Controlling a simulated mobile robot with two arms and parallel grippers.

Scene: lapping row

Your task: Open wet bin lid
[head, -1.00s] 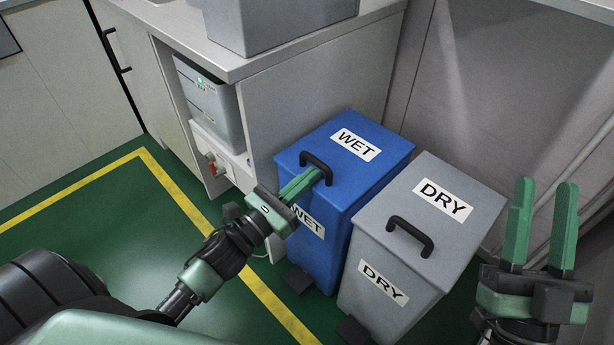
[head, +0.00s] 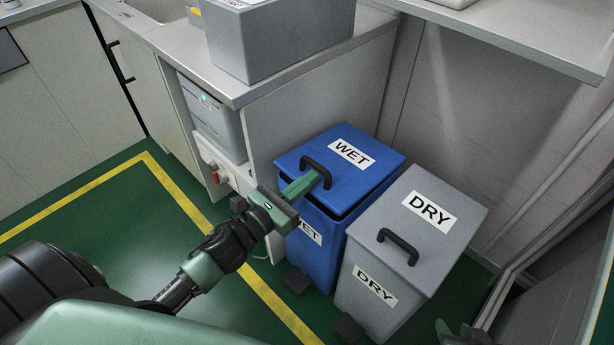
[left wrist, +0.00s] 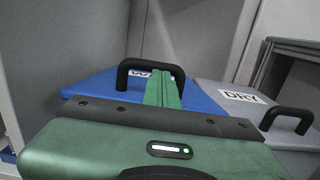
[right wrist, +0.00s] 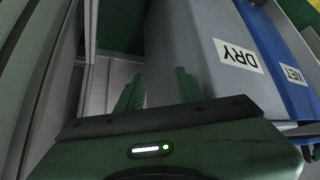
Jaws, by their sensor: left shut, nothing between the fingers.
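The wet bin (head: 325,262) is blue and has a blue lid (head: 352,185) marked WET. The lid is tilted slightly up, with a dark gap under its front and right edges. Its black handle (head: 316,168) arches over the lid's front part. My left gripper (head: 322,178) is shut, its green fingers reaching under the handle with nothing between them. The left wrist view also shows the fingers (left wrist: 163,76) passing through the handle (left wrist: 150,63) above the blue lid (left wrist: 98,88). My right gripper (right wrist: 160,76) is open and empty, low beside the dry bin.
The grey dry bin (head: 385,260), its lid closed, stands close to the right of the wet bin. A counter (head: 245,92) with a grey box (head: 285,45) is behind on the left. Dark pedals (head: 298,280) sit at the bins' feet. Green floor is free at left.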

